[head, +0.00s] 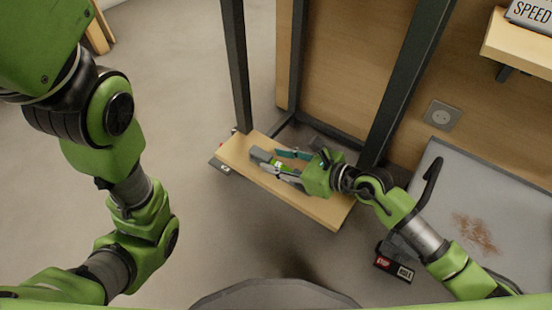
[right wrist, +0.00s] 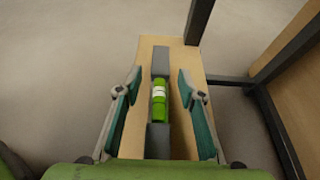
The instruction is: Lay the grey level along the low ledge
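The grey level (head: 262,156), with a green middle section and a white label, lies lengthwise along the low wooden ledge (head: 310,207). In the right wrist view the level (right wrist: 158,133) runs roughly parallel to the long edges of the ledge (right wrist: 146,48) and appears to rest on it. My right gripper (head: 282,164) is low over the ledge. In the right wrist view its fingers (right wrist: 158,82) are spread on either side of the level, with a gap on both sides. My left arm shows at the left, but its gripper is out of view.
Dark metal posts (head: 237,70) rise beside the ledge, and a wooden panel (head: 345,60) stands behind. A grey surface (head: 455,195) with a brown stain is at right. A small box with a red stop sign (head: 383,263) is on the floor. Open floor lies left of the ledge.

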